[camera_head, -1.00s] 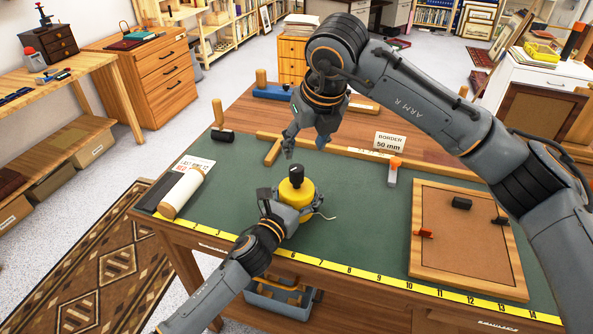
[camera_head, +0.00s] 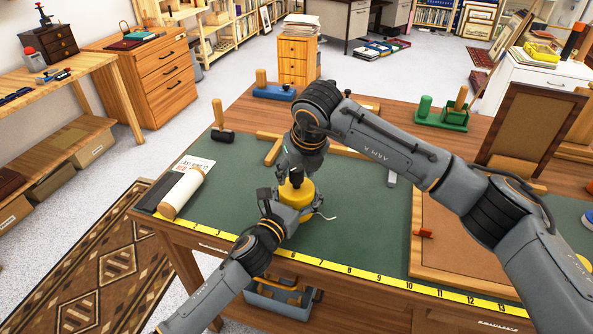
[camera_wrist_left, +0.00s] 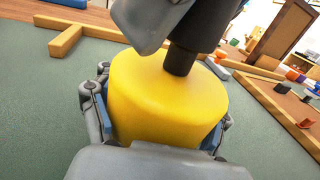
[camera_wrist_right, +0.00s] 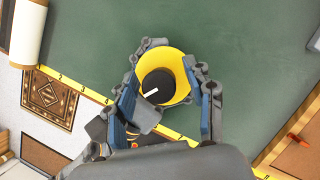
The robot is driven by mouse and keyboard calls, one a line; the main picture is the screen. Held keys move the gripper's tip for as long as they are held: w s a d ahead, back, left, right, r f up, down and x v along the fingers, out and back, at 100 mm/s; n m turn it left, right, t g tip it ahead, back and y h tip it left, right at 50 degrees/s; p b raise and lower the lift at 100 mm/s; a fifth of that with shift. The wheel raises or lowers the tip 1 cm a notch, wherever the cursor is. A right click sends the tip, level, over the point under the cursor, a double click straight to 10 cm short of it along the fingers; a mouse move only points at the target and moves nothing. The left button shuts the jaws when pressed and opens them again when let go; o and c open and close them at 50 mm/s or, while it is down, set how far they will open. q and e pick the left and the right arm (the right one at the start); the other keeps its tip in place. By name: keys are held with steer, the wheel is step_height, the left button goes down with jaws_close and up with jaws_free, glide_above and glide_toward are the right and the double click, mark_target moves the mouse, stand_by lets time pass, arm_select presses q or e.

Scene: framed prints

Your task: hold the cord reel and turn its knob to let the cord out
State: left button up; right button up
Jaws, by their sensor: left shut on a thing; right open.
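The yellow cord reel (camera_head: 296,198) stands upright on the green mat, near the front edge of the bench. My left gripper (camera_head: 291,208) is shut on its sides; the left wrist view shows the reel (camera_wrist_left: 165,100) between the fingers. A black knob (camera_head: 296,177) rises from its top. A short white cord (camera_head: 326,217) lies on the mat to its right. My right gripper (camera_head: 298,166) is open and points down over the knob. In the right wrist view its fingers stand either side of the knob (camera_wrist_right: 158,84), which bears a white mark. Whether they touch it is unclear.
A paper roll (camera_head: 182,190) lies left on the mat, and a yellow ruler strip (camera_head: 330,266) runs along the front edge. A framed board (camera_head: 455,250) lies at the right, partly behind my right arm. Wooden bars (camera_head: 272,150) lie behind the reel.

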jaws_close()
steer(key=n+y, duration=0.1)
steer(key=n, duration=0.2)
steer(key=n+g, duration=0.1)
steer(key=n, duration=0.1)
steer(key=shift+n+y, duration=0.4)
steer(key=n+g, duration=0.1)
steer(key=n, duration=0.1)
steer(key=n+g, duration=0.1)
steer(key=n, duration=0.2)
steer(key=shift+r+y, duration=0.1)
steer(key=shift+y, duration=0.3)
steer(key=n+g, duration=0.2)
steer(key=n, duration=0.3)
steer(key=shift+n, duration=0.4)
steer(key=n+g, duration=0.1)
steer(key=n, duration=0.1)
steer(key=n+g+h, duration=0.1)
steer(key=n, duration=0.2)
steer(key=shift+d+n, duration=0.1)
steer(key=shift+n, duration=0.2)
